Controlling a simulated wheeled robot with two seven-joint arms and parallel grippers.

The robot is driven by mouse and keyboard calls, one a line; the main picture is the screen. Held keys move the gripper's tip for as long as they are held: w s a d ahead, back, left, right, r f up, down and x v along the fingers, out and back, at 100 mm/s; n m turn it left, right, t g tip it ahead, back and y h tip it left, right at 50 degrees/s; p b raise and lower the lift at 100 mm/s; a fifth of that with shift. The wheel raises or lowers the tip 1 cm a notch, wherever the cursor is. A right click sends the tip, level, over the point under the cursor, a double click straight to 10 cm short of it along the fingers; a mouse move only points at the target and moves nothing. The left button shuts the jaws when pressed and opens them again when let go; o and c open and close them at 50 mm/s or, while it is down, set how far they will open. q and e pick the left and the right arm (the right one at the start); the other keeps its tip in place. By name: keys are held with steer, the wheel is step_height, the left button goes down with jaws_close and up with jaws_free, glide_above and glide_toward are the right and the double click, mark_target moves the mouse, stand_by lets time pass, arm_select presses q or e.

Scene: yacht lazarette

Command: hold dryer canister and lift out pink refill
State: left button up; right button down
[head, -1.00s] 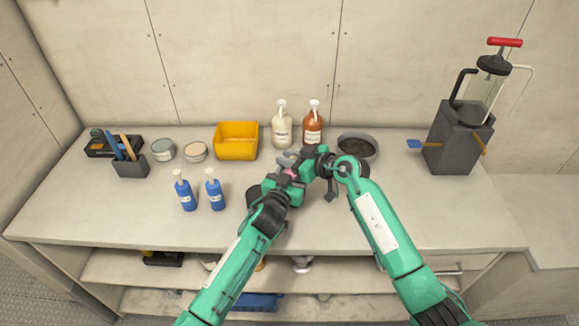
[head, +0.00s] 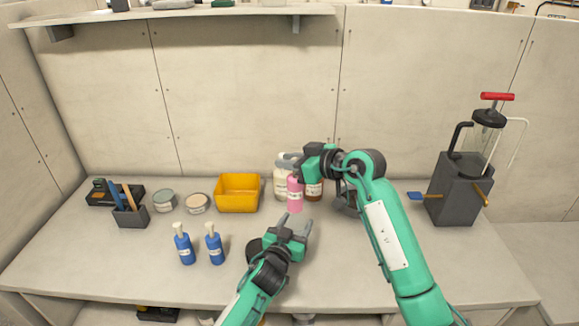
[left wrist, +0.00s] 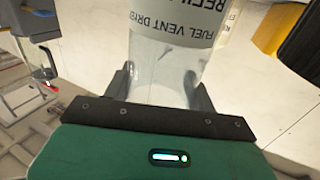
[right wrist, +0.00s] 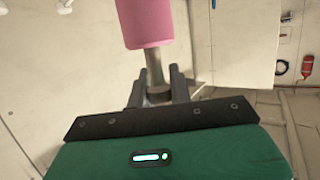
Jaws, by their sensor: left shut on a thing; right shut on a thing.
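The dryer canister (left wrist: 165,62) is a clear cylinder with a grey label reading "FUEL VENT DRYER" in the left wrist view. My left gripper (left wrist: 163,92) is shut around it, and no pink shows inside the visible part. In the head view my left gripper (head: 296,224) is low over the counter; the clear canister is hard to make out there. The pink refill (head: 295,194) hangs upright above the left gripper. My right gripper (head: 291,164) is shut on the refill's grey stem (right wrist: 154,70); the pink body (right wrist: 146,22) shows bare in the right wrist view.
A cream bottle (head: 281,186) and a brown bottle (head: 314,190) stand just behind the refill. A yellow bin (head: 237,204) and two blue bottles (head: 215,249) are to the left. A grey pump unit (head: 457,190) stands right.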

arm_select(q)
steer(key=o, duration=1.2)
steer(key=shift+o, duration=0.2)
